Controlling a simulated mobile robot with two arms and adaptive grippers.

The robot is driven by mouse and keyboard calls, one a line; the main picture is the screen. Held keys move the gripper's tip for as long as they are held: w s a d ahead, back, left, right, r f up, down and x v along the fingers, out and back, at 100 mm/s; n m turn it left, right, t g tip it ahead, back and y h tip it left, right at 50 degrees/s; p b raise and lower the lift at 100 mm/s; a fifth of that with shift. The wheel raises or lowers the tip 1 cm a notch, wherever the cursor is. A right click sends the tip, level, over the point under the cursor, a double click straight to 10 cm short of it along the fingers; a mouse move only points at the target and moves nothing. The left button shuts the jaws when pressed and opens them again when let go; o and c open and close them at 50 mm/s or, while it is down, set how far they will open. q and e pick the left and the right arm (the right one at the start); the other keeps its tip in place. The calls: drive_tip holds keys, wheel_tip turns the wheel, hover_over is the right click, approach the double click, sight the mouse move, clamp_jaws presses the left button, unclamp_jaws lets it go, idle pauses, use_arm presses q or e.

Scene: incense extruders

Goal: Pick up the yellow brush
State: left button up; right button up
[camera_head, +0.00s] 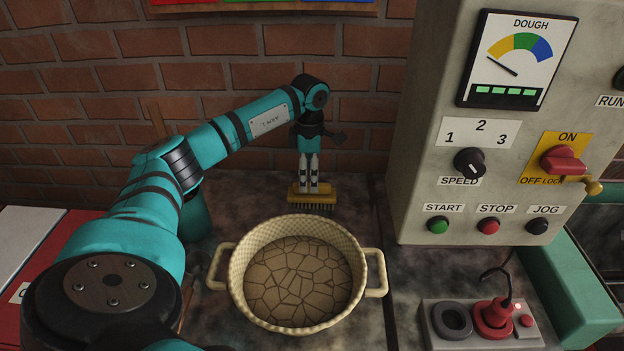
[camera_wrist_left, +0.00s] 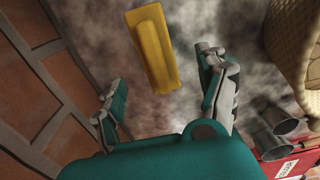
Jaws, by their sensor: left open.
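The yellow brush (camera_head: 326,198) lies bristles down on the dark worktop behind the basket, near the brick wall. It also shows in the left wrist view (camera_wrist_left: 154,48) with its yellow back facing the camera. My left gripper (camera_head: 309,186) points down right at the brush, directly above it in the head view. In the left wrist view, my open left gripper (camera_wrist_left: 152,82) has its fingers apart, with the brush showing between and beyond them. I cannot tell whether a finger touches the brush. My right gripper is not in view.
A cream woven basket (camera_head: 375,272) with two handles stands in front of the brush. A grey control panel (camera_head: 425,120) stands at the right. A box with a red plug (camera_head: 493,315) is at front right. The brick wall (camera_head: 110,75) closes off the back.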

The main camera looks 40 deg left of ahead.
use_arm(q)
drive_tip(key=shift+f, duration=0.65)
drive_tip(key=f+b, duration=0.5)
drive_tip(key=shift+w, duration=0.35)
drive_tip(key=shift+r, duration=0.15)
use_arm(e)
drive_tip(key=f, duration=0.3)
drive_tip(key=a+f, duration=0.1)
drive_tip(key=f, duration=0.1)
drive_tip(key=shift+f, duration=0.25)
use_arm(q)
drive_tip(key=shift+d, duration=0.1)
drive_tip(key=shift+c, duration=0.4)
drive_tip(key=c, duration=1.2)
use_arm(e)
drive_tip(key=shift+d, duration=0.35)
use_arm(q)
drive_tip(key=shift+c, duration=0.2)
wheel_tip(320, 180, up, 10)
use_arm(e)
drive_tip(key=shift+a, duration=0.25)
